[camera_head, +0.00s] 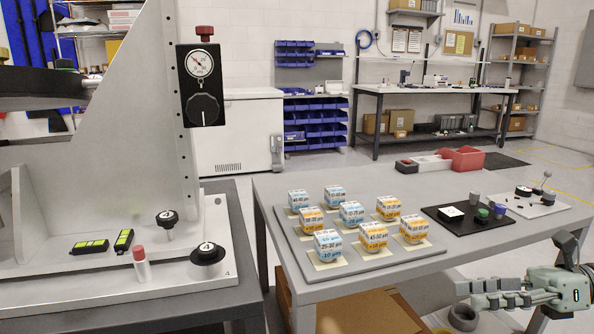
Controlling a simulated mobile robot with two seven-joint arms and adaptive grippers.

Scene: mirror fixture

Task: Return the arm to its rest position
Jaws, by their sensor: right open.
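My right gripper (484,294) is at the lower right, in front of the grey table's (425,270) front right edge, with its fingers pointing left. It is open and I see nothing held in it. My left gripper is not in view. Part of my right forearm runs off the right edge of the picture.
The grey table bears a tray (300,272) of several labelled cubes, a black mat (445,222) with small parts, and a white plate (545,207) with a lever. A tall grey fixture (130,120) with a gauge (203,62) and black knobs stands at left. Floor shows between the tables.

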